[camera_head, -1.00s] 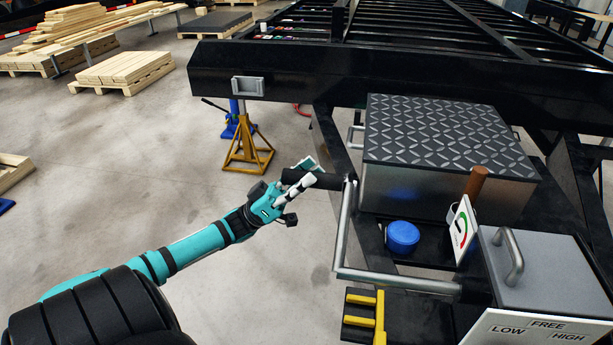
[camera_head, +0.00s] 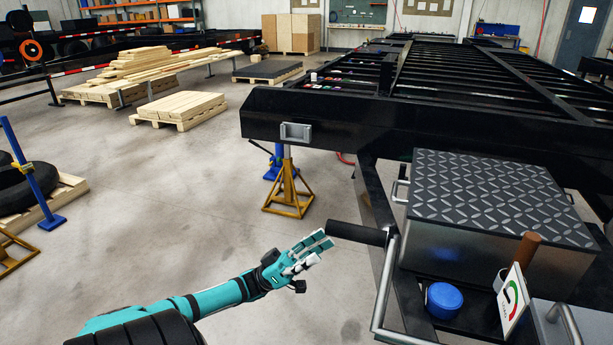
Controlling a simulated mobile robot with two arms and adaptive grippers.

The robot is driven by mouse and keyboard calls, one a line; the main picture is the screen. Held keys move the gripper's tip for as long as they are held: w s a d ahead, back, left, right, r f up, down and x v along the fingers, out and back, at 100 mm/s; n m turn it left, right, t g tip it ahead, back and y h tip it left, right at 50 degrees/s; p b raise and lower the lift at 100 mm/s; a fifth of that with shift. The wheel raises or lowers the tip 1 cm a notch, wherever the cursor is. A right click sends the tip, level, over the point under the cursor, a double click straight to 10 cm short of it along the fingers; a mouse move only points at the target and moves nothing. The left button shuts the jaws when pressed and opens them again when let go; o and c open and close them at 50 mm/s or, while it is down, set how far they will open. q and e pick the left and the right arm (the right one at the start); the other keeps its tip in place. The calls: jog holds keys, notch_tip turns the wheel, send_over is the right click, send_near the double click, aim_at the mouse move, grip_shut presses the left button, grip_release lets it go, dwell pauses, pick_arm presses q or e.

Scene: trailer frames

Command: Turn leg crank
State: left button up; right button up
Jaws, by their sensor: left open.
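The leg crank (camera_head: 384,285) is a bent grey metal bar with a black cylindrical grip (camera_head: 357,234) at its upper end. The grip points left from the front of the black trailer frame (camera_head: 350,122). My left gripper (camera_head: 318,252) is open, just left of and slightly below the grip's free end. Its teal and white fingers are spread and hold nothing. A small gap seems to lie between the fingers and the grip. The crank's lower end runs out of the bottom of the picture. My right gripper is not in view.
A diamond-plate box (camera_head: 500,205) sits behind the crank. A blue round cap (camera_head: 443,299) and a gauge card (camera_head: 512,297) stand right of it. A yellow jack stand (camera_head: 288,190) is under the frame. The concrete floor (camera_head: 180,225) left of the crank is clear.

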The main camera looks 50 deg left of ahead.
pick_arm(q)
jog(key=shift+v, duration=1.45)
